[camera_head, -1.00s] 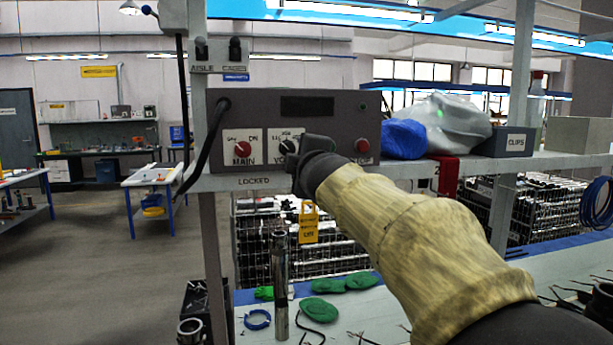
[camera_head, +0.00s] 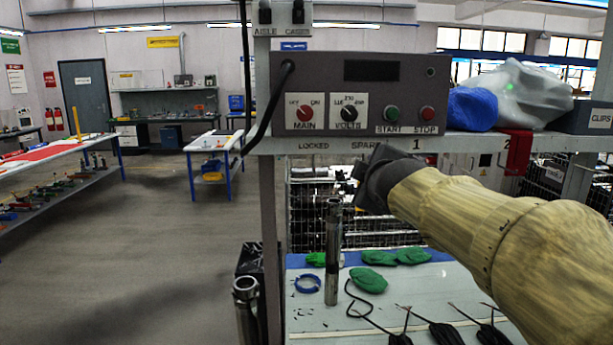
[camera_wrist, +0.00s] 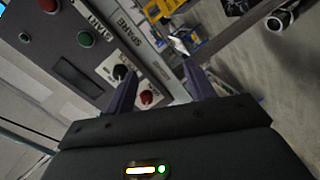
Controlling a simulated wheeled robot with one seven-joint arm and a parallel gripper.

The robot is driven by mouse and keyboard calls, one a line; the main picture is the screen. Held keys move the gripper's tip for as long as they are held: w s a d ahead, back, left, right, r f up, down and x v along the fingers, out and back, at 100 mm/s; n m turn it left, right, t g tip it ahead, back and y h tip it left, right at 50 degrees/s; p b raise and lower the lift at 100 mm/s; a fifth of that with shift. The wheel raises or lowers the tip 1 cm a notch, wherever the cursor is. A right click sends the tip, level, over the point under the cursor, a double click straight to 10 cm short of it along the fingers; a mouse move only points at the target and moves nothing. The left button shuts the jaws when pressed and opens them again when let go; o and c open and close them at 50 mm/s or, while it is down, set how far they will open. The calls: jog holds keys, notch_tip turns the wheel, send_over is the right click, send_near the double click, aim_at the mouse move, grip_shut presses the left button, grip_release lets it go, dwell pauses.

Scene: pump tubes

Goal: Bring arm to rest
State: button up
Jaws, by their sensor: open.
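My arm, in a tan sleeve, reaches in from the lower right in the head view. My gripper (camera_head: 372,180) is at its end, below the control box (camera_head: 352,95) and in front of the shelf edge. In the wrist view its two dark fingers (camera_wrist: 158,90) stand apart with nothing between them. The control box also shows in the wrist view (camera_wrist: 68,72), with its red MAIN knob (camera_wrist: 147,97) and black VOLTS knob (camera_wrist: 121,72) seen close to the left finger. The fingertips themselves are hard to see in the head view.
A metal tube (camera_head: 332,250) stands upright on the bench, below and left of my gripper. Another tube (camera_head: 247,305) stands at the lower left. Green cloths (camera_head: 368,280), a blue ring (camera_head: 307,284) and black cables lie on the bench. The floor at left is open.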

jog(key=s+f+m+g+p, duration=0.1)
jog(key=s+f+m+g, duration=0.3)
jog(key=f, duration=0.5)
jog(key=s+f+m+g+p, duration=0.15)
jog(key=s+f, duration=0.35)
jog(key=f, duration=0.5)
jog(key=s+f+m+g+p, duration=0.1)
jog(key=s+f+m+g, duration=0.35)
jog(key=f, duration=0.45)
jog(key=s+f+m+g, duration=0.2)
jog(key=s+f, duration=0.4)
jog(key=s, duration=0.3)
jog(key=shift+s+f+m+g, duration=0.3)
jog(key=shift+m+g, duration=0.1)
jog(key=shift+m, duration=0.1)
jog(key=shift+a, duration=0.1)
